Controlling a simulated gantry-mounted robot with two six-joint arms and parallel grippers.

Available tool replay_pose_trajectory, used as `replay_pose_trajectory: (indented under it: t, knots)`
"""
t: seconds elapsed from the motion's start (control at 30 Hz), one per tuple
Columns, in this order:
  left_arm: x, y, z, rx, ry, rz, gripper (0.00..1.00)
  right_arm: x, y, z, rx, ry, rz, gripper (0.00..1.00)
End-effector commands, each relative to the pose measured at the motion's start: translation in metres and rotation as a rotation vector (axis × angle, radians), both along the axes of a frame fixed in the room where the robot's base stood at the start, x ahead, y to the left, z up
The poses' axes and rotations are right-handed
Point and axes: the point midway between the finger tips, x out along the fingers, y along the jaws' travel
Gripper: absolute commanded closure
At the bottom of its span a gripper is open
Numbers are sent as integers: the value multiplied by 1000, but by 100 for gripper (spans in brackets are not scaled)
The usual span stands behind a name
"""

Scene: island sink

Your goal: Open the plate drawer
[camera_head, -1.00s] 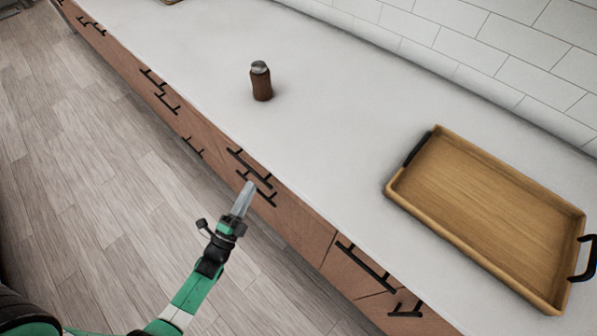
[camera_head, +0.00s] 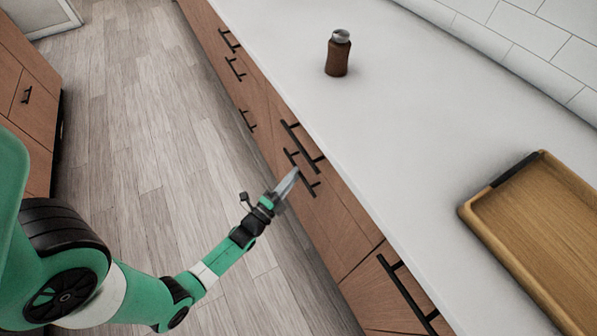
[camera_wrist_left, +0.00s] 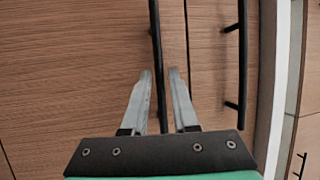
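Wooden drawer fronts with black bar handles line the counter's side, and all look closed. I cannot tell which is the plate drawer. My left gripper (camera_head: 292,178) is at the lower handle (camera_head: 308,184) of a close pair; the upper handle (camera_head: 303,145) is just under the counter edge. In the left wrist view, my left gripper (camera_wrist_left: 159,74) has its fingers apart. One black handle (camera_wrist_left: 156,35) runs between them, with no clear contact. A second handle (camera_wrist_left: 243,55) is to the right. My right gripper is not in view.
A brown jar (camera_head: 338,55) stands on the white counter (camera_head: 410,120). A wooden tray (camera_head: 540,235) is at the right. Another drawer handle (camera_head: 405,290) is nearer. The wood floor (camera_head: 150,130) in front of the drawers is open, with cabinets (camera_head: 25,90) opposite.

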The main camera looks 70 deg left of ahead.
Motion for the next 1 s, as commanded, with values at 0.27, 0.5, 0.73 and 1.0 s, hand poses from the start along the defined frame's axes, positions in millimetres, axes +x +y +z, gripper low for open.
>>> replay_pose_trajectory:
  t: [0.27, 0.5, 0.73, 1.0]
  knots:
    - [23, 13, 4, 0, 0, 0, 73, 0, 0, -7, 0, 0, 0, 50]
    - [23, 13, 5, 0, 1, 0, 78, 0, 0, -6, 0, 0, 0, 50]
    - [23, 13, 5, 0, 1, 0, 100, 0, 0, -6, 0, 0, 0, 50]
    - [23, 13, 5, 0, 1, 0, 100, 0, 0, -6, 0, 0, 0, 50]
